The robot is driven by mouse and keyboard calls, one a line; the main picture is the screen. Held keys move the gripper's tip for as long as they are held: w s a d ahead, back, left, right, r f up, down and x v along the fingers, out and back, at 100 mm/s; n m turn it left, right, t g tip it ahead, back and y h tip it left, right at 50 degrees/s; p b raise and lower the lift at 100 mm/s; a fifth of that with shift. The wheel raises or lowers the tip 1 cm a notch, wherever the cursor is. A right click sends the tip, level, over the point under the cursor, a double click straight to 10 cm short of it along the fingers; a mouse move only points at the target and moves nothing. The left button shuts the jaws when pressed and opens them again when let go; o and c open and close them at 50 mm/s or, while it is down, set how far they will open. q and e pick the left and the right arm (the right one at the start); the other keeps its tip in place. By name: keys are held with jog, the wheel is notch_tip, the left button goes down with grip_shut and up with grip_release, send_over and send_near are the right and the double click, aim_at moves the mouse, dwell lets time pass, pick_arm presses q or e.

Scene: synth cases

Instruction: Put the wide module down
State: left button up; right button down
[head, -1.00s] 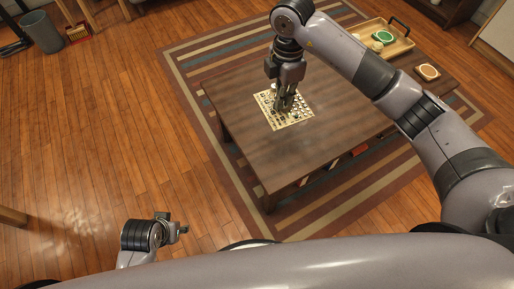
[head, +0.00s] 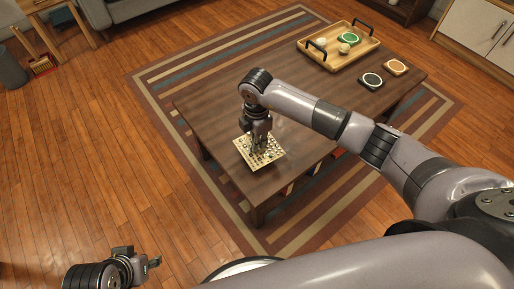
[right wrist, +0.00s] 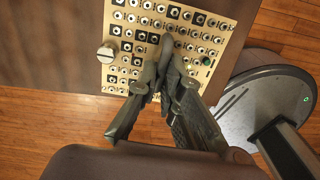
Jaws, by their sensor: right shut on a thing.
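The wide module (head: 271,160) is a cream panel dotted with rows of jacks and knobs. In the head view it is at the table's (head: 225,100) near-left part, lying about flat. My right gripper (head: 259,151) points down over it and is shut on it. In the right wrist view the fingers (right wrist: 163,65) meet at the module (right wrist: 205,22), hiding part of its face. Part of the panel shows past the table edge there. I cannot tell whether it touches the tabletop. My left gripper (head: 146,262) is low at the left, away from the table; its opening is unclear.
A wooden tray (head: 326,62) with a green-topped thing and small pale things stands at the table's far end. A dark coaster (head: 371,81) and an orange one (head: 396,67) lie beside it. The table's middle is bare. My round base shows in the wrist view.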

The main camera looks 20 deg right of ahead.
jog(key=shift+f+b, duration=0.35)
jog(key=shift+f, duration=1.4)
jog(key=shift+f, duration=0.15)
jog(key=c, duration=1.7)
grip_release()
